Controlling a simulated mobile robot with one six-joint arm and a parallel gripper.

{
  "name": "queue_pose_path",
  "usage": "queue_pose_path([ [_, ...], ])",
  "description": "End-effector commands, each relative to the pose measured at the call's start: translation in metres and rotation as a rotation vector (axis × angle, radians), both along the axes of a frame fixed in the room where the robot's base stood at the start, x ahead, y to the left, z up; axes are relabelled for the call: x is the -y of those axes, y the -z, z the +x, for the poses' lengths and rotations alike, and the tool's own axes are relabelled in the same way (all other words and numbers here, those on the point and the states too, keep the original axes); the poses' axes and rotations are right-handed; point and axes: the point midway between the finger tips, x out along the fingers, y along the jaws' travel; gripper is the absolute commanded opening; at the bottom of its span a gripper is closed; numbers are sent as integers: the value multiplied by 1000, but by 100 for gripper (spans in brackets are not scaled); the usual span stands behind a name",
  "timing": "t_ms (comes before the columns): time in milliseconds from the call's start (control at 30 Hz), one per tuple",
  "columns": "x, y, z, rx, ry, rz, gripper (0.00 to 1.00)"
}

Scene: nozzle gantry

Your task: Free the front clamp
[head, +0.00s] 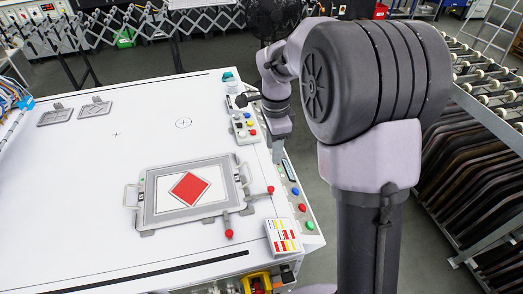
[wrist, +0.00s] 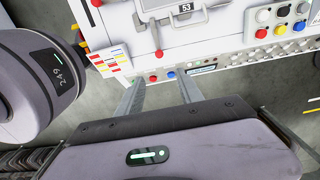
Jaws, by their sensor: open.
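A grey frame (head: 150,205) with a red diamond (head: 189,188) in its middle lies on the white table. Two red-knobbed clamp levers show at it: one knob (head: 270,190) at its right side, one (head: 229,234) at its near side. I cannot tell for sure which clamp is the front one. In the wrist view the right-side knob (wrist: 158,54) is beyond my gripper (wrist: 158,80), roughly in line with the gap between the fingers. The near-side knob (wrist: 97,3) is at the top edge. My gripper is open, apart from the levers, with nothing between its fingers.
A button box (head: 245,128) stands on the table's right edge. Coloured buttons (head: 302,207) line that edge, beside a card with coloured labels (head: 283,236). Two small grey frames (head: 95,108) lie at the back left. A rack of dark panels (head: 475,175) stands at the right.

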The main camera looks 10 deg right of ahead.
Motion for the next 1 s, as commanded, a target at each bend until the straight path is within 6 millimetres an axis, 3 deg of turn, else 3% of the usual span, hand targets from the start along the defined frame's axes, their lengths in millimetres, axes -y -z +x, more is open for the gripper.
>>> queue_pose_path([
  [400, 0, 121, -2, -3, -1, 1, 43],
  [533, 0, 150, -1, -2, -1, 1, 43],
  [700, 0, 170, -1, -1, -2, 1, 43],
  [1000, 0, 172, -1, 0, -2, 1, 43],
])
